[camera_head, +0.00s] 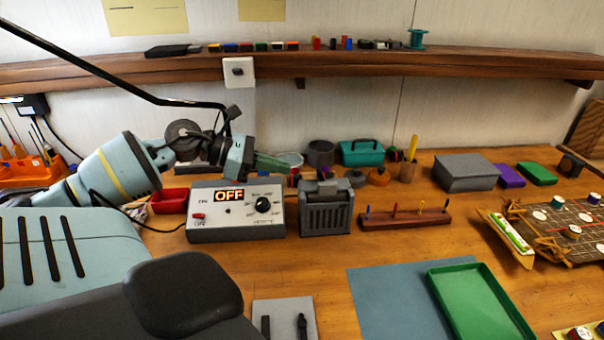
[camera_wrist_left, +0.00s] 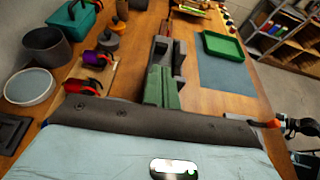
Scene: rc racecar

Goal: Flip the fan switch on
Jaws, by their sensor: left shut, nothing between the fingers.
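A white control box (camera_head: 235,212) stands on the bench left of centre in the head view. Its display reads OFF; a small red switch (camera_head: 198,216) is at the front left and a black dial at the right. A grey slatted unit (camera_head: 325,207), perhaps the fan, stands just right of it. A wall switch (camera_head: 238,72) is on the shelf edge above. Which switch is the fan's is not certain. My left gripper (camera_head: 279,165) is shut and empty, above and behind the control box, apart from it. Its green fingers show in the left wrist view (camera_wrist_left: 162,92). The control box is hidden there.
A black lamp arm (camera_head: 120,92) crosses above my left arm. Behind are a teal toolbox (camera_head: 362,152) and a grey pot (camera_head: 320,153). A red rack (camera_head: 405,218) is right of the grey unit. A green tray (camera_head: 480,300) lies front right on a blue mat (camera_head: 395,295).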

